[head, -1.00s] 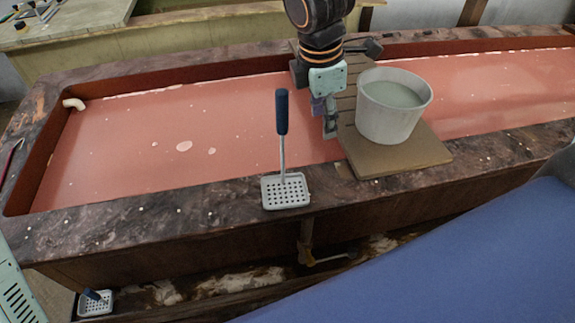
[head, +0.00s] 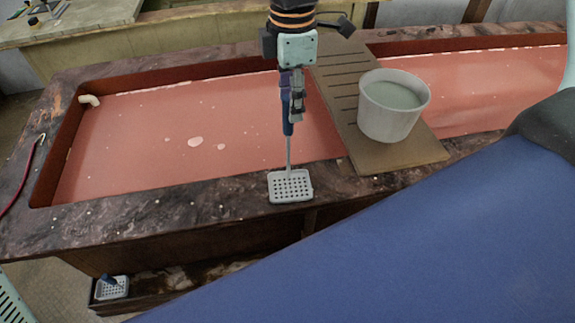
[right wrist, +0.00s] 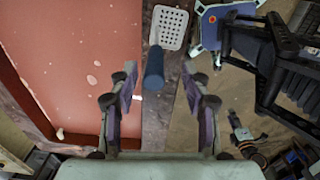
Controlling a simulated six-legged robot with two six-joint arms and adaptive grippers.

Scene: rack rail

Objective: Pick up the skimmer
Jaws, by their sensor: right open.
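The skimmer stands upright on the dark stone rim. Its square perforated plate (head: 290,187) rests on the rim, and a thin shaft rises to a dark blue handle (head: 288,128). My right gripper (head: 291,105) is at the top of the handle and hides its upper end. In the right wrist view the right gripper (right wrist: 160,90) is open. The blue handle (right wrist: 153,68) points up toward the gap between the fingers, left of its middle, with no finger visibly touching it. The plate (right wrist: 169,27) shows beyond.
A second skimmer (head: 112,288) sits low at the lower left. A wooden board (head: 415,156) bridges the trough of pink liquid (head: 190,125) and carries a pale bucket (head: 394,108) right of my gripper. The stone rim (head: 150,210) left of the skimmer is clear.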

